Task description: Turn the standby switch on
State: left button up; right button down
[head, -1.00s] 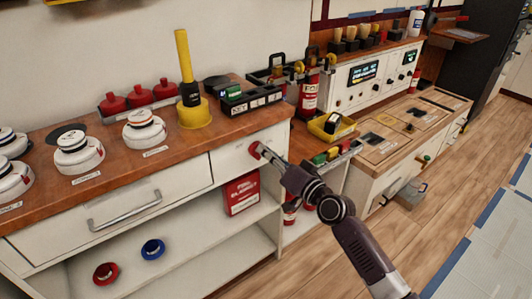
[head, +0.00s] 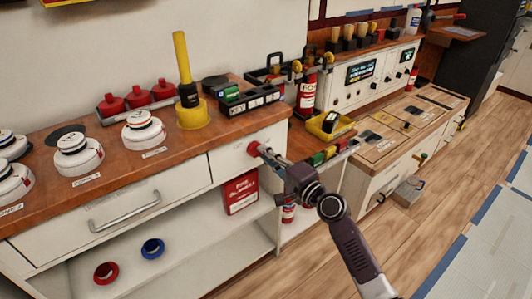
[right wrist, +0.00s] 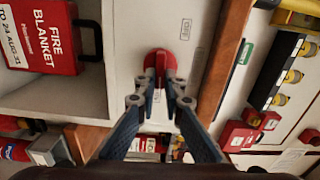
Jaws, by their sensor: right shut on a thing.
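A red rotary knob (head: 253,148) sits on the white cabinet front below the wooden counter's right end. It also shows in the right wrist view (right wrist: 160,58), with a small label beside it too small to read. I cannot tell from its markings whether it is the standby switch, or which way it is set. My right gripper (head: 262,151) reaches it from the front right. In the right wrist view its two fingertips (right wrist: 160,78) are shut on the knob's sides. The fingers partly cover the knob. My left gripper is not in view.
A red fire blanket box (head: 241,192) stands on the shelf below. The counter edge (head: 255,126) runs just above the knob. A yellow tray (head: 331,125) and a fire extinguisher (head: 307,92) stand to the right. Open wooden floor (head: 440,190) lies at the right.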

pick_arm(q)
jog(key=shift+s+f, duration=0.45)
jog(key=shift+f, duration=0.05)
pick_arm(e)
jog(key=shift+f+m, duration=0.15)
jog(key=shift+m, duration=0.25)
jog(key=c, duration=2)
grip_release()
jog(key=shift+c, duration=0.2)
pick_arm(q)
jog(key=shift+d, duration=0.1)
pick_arm(e)
jog(key=v, duration=1.2)
